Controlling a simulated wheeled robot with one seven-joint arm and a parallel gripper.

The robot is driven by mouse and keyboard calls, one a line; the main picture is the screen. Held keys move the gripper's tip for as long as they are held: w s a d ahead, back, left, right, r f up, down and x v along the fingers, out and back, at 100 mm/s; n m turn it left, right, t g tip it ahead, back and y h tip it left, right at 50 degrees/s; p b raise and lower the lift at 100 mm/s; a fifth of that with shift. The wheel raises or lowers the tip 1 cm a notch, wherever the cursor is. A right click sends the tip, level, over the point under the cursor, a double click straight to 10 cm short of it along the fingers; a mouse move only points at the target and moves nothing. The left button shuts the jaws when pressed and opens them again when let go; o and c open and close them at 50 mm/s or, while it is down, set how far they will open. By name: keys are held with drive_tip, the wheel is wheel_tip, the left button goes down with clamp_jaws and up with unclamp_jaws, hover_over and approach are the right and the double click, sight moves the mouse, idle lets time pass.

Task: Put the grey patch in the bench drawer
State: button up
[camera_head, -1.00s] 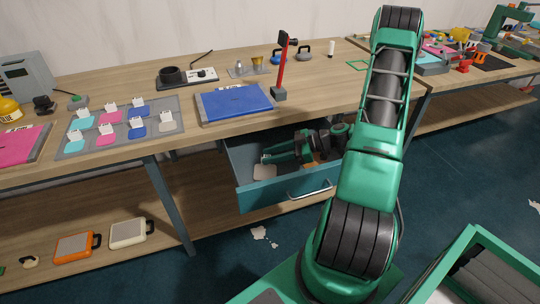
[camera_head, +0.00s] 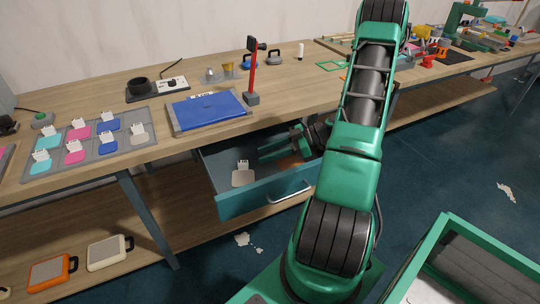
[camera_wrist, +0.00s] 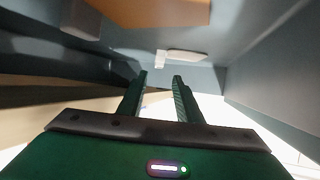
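A grey patch (camera_head: 243,177) with a white tag lies in the open bench drawer (camera_head: 252,203), near its left end. The patch also shows in the wrist view (camera_wrist: 188,56), ahead of the fingers with its tag on the left. My gripper (camera_head: 261,152) is just right of and behind the patch in the head view, apart from it and inside or just above the drawer. In the wrist view my gripper (camera_wrist: 160,76) is open, with nothing between its fingers. My arm hides the drawer's right end.
Another grey patch (camera_head: 138,134) lies on the grey tray (camera_head: 82,164) with pink, blue and turquoise patches. A blue board (camera_head: 207,111) and a red stand (camera_head: 252,80) are on the bench above the drawer. An orange item (camera_head: 290,163) is in the drawer.

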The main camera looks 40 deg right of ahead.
drive_tip(key=shift+a+r+g, duration=0.25)
drive_tip(key=shift+a+g, duration=0.05)
drive_tip(key=s+a+r+m+g+h, duration=0.3)
drive_tip(key=s+r+m, duration=0.5)
drive_tip(key=s, duration=0.3)
drive_tip(key=s+a+r+m+g+h, duration=0.4)
drive_tip(key=s+r+m+h, duration=0.3)
drive_tip(key=s+r, duration=0.4)
drive_tip(key=shift+s+a+m+g, duration=0.3)
drive_tip(key=shift+s+a+m, duration=0.25)
drive_tip(key=shift+m, duration=0.25)
drive_tip(key=shift+w, duration=0.1)
drive_tip(key=shift+w+f+h, duration=0.25)
drive_tip(key=shift+w+h, duration=0.05)
drive_tip(key=shift+w, duration=0.3)
